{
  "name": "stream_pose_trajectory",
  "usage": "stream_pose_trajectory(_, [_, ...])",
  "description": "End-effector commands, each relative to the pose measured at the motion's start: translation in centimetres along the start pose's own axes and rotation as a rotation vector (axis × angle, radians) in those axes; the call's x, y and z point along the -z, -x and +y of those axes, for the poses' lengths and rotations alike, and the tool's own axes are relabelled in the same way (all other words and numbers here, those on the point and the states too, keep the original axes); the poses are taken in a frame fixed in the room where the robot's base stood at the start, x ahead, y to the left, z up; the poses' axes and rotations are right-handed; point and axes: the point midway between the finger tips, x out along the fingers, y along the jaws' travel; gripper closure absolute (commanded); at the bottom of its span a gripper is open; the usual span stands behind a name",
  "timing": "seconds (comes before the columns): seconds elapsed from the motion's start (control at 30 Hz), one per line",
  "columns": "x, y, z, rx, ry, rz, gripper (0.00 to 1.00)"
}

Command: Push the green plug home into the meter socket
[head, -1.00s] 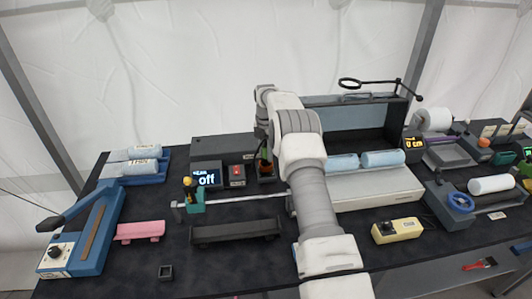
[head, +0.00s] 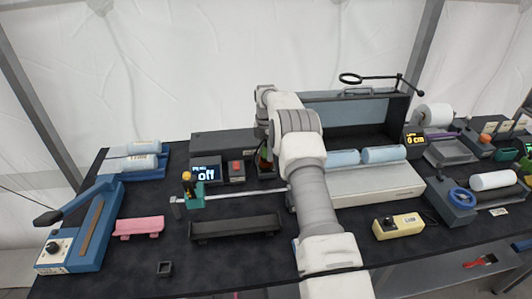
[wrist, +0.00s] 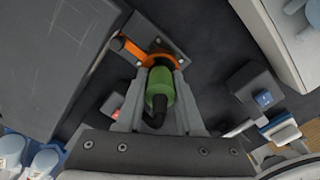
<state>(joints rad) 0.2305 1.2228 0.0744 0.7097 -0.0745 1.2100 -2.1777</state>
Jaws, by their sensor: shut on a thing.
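In the wrist view, the green plug (wrist: 160,88) is a short cylinder with a dark cable end. My gripper (wrist: 161,76) is shut on it, with one grey finger on each side. The plug's front end points at the meter socket (wrist: 158,58), which has an orange ring with an orange lever to its left on a grey plate. Plug and ring line up and look to meet; I cannot tell how deep the plug sits. In the head view, my gripper (head: 265,162) is beside the dark meter box, and my arm hides most of the plug and socket.
A display reading "off" (head: 206,173) and a box with a red button (head: 236,170) stand just left of my gripper. A long metal rod (head: 245,194) and a black tray (head: 235,228) lie in front. Blue rolls (head: 384,154) rest on a white unit to the right.

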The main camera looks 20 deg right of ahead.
Motion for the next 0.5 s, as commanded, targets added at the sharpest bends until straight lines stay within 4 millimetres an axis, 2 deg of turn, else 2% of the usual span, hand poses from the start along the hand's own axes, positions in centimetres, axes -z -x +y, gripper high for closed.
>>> stream_pose_trajectory(0.5, [0.0, 1.7, 0.0, 0.0, 0.0, 0.0, 1.0])
